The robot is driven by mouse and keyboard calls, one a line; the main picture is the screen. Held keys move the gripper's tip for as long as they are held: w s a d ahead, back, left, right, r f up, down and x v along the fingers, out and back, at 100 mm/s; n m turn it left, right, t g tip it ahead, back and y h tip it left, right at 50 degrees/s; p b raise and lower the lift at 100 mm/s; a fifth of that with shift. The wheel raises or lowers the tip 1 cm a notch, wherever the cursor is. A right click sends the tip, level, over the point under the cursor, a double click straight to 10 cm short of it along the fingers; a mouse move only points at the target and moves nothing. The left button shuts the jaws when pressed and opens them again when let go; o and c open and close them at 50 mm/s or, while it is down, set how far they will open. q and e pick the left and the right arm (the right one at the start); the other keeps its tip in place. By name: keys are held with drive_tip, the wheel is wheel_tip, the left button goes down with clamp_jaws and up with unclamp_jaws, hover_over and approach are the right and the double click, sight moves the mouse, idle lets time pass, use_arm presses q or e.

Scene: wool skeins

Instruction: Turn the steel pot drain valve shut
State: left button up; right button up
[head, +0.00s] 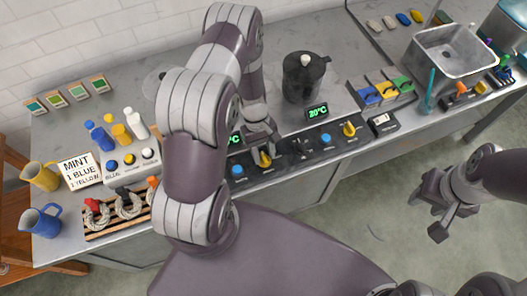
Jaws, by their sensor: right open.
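My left gripper (263,143) reaches down at the front of the counter, just above a yellow handle (265,159) on the left dark control panel. Its fingers are small and partly hidden, so I cannot tell whether they are open, shut or touching the handle. The steel pot is not clearly visible; my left arm covers the area behind this panel. A pale curved rim (154,84) shows left of the arm, and I cannot tell what it belongs to. My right gripper (428,213) is open and empty over the floor at the right, away from the counter.
A dark pot (303,80) stands behind a "20°C" display, with another yellow handle (349,129) and blue knob (326,138) in front. Left are bottles, a "MINT" card (78,171), jugs and a skein rack (117,215).

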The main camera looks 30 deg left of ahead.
use_arm(q)
drive_tip(key=b+v, duration=0.2)
drive_tip(key=v, duration=1)
drive_tip(key=shift+r, duration=0.3)
drive_tip(key=shift+a, duration=0.1)
drive_tip(key=s+d+r+m+t+y, duration=0.3)
drive_tip(key=s+d+r+m+t, duration=0.1)
drive_tip(key=s+d+r+m, duration=0.3)
wheel_tip(320, 180, up, 2)
drive_tip(key=s+m, duration=0.1)
drive_tip(key=m, duration=0.2)
drive_tip(key=shift+r, duration=0.25)
drive_tip(key=shift+w+a, duration=0.1)
drive_tip(key=shift+w, duration=0.05)
